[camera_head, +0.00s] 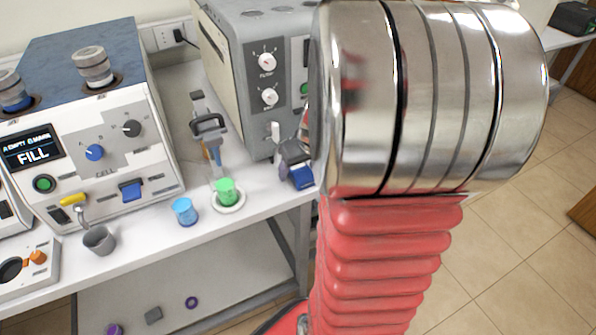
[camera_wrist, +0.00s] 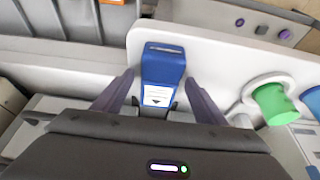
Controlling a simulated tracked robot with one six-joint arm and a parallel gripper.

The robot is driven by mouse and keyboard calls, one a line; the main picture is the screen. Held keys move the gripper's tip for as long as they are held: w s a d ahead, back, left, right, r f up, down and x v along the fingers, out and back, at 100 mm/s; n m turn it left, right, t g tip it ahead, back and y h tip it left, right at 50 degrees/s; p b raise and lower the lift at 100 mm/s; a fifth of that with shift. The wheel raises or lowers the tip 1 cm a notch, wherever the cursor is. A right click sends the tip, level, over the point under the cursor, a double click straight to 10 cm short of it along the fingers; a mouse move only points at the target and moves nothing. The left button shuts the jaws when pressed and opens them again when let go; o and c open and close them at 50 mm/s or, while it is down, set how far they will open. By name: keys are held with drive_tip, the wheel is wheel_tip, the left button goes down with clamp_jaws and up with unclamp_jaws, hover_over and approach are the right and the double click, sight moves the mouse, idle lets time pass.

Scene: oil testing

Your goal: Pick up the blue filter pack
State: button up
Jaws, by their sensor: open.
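The blue filter pack (camera_wrist: 162,66), a blue box with a white label and a dark arrow mark, is between the two fingers of my gripper (camera_wrist: 160,82) in the wrist view. The fingers are open, one on each side of it, with a narrow gap to the pack. In the head view the blue pack (camera_head: 302,176) shows near the front edge of the white table, just left of my arm. My arm hides most of the gripper there.
A green cup (camera_head: 226,190) on a white dish and a light blue cup (camera_head: 184,211) stand left of the pack. A grey metal cup (camera_head: 99,240) is further left. A grey machine (camera_head: 240,90) with knobs stands behind, and a FILL machine (camera_head: 130,160) at left. Open floor lies right.

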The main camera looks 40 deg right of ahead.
drive_tip(key=shift+f, duration=0.15)
drive_tip(key=shift+c, duration=0.6)
drive_tip(key=c, duration=1.1)
